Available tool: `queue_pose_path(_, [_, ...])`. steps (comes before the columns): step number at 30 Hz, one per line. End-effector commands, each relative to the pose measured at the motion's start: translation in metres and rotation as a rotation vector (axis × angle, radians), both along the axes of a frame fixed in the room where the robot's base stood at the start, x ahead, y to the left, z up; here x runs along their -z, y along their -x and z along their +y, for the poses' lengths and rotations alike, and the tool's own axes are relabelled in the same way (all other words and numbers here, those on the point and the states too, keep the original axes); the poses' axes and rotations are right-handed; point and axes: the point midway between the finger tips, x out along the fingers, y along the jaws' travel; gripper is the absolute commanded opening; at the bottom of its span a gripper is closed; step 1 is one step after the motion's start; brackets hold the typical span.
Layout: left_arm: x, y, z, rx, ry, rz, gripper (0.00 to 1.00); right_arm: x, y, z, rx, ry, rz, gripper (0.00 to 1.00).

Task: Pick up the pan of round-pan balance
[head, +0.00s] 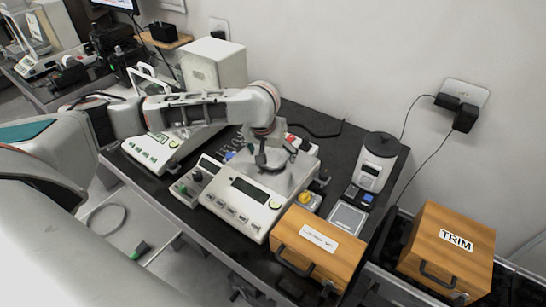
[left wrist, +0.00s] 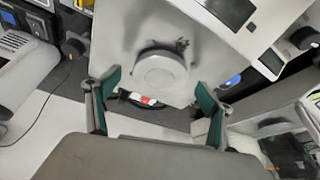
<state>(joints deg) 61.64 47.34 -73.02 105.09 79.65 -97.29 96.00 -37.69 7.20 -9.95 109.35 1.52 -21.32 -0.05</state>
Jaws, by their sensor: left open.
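The round-pan balance (head: 243,207) stands on the dark table, a white body with a dark display and buttons on its front. Its round pan (left wrist: 160,75) shows in the left wrist view as a pale disc on the white housing. In the head view my arm and gripper partly cover the pan area. My left gripper (head: 272,160) hangs over the back of the balance, pointing down. In the left wrist view its green-padded fingers (left wrist: 157,105) are spread wide and empty, with the pan beyond and between them. My right gripper is not in view.
A wooden box (head: 318,246) with a label stands close to the right of the balance. A second wooden box marked TRIM (head: 446,250) is further right. A white-and-black device (head: 375,163) stands at the back right. Another white balance (head: 150,150) is to the left.

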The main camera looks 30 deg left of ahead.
Motion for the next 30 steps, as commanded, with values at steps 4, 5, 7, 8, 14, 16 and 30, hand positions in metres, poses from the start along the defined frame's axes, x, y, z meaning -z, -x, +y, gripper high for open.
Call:
queue_pose_path(4, [0.007, -0.003, 0.000, 0.001, 0.001, 0.000, 0.82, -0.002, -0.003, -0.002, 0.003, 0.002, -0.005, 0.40])
queue_pose_path(5, [0.007, -0.003, 0.000, 0.001, 0.001, 0.000, 0.82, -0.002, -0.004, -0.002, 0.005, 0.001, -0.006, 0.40])
queue_pose_path(7, [0.007, -0.003, 0.000, 0.001, 0.001, 0.000, 0.82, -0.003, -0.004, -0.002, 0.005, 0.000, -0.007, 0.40])
queue_pose_path(8, [0.007, -0.003, 0.000, 0.001, 0.001, 0.000, 0.82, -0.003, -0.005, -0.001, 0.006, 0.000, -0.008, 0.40])
queue_pose_path(14, [0.007, -0.003, 0.000, 0.001, 0.000, -0.001, 0.43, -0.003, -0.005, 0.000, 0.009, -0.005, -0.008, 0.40])
queue_pose_path(16, [0.007, -0.003, 0.000, 0.001, 0.000, -0.001, 0.38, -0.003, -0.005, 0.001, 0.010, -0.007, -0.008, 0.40])
queue_pose_path(30, [-0.006, -0.004, 0.001, -0.001, 0.001, -0.003, 0.38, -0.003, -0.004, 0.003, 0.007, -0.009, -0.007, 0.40])
